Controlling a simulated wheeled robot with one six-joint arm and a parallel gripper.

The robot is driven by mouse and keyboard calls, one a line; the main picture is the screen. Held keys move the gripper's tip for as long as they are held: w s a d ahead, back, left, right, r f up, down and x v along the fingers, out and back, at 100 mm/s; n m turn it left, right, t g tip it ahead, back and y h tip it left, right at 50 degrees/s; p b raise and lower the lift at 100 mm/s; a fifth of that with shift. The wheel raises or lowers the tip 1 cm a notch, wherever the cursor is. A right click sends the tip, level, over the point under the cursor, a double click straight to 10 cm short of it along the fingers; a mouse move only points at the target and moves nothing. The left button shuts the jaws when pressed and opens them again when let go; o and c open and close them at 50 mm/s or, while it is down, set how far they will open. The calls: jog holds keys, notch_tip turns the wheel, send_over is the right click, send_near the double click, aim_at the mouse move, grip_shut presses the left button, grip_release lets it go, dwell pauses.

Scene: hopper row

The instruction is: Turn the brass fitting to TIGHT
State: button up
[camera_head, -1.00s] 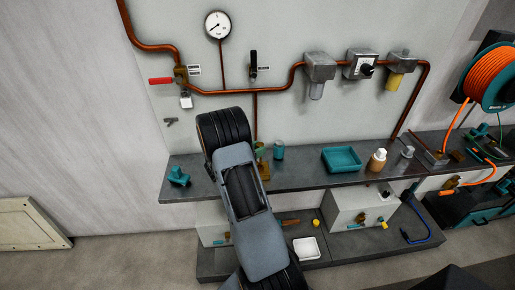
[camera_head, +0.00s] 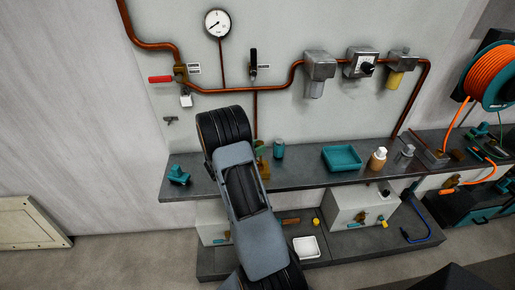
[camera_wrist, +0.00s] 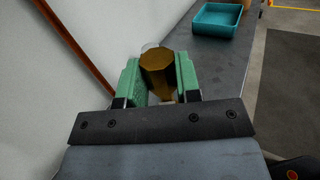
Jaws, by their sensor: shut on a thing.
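In the wrist view the brass fitting (camera_wrist: 157,66) is a brown-gold piece with a flat, many-sided top. It sits between the two green fingers of my gripper (camera_wrist: 158,78), which are shut on it. Behind it a pale round edge shows at the wall side. In the head view a small part of the fitting (camera_head: 264,169) shows beside my dark wrist, above the grey shelf (camera_head: 300,177); my arm hides the rest. No TIGHT mark can be made out in either view.
A teal cup (camera_head: 279,150) stands on the shelf just right of my gripper. A teal tray (camera_head: 342,158) and bottles stand farther right. A teal part (camera_head: 179,176) sits at the shelf's left end. A copper pipe (camera_head: 256,115) runs down the wall behind.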

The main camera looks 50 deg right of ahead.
jog(key=shift+f, duration=0.2)
jog(key=shift+f+b, duration=1.15)
jog(key=shift+r, duration=0.1)
jog(key=shift+s+f, duration=0.1)
jog(key=shift+f, duration=0.2)
dwell(0.8)
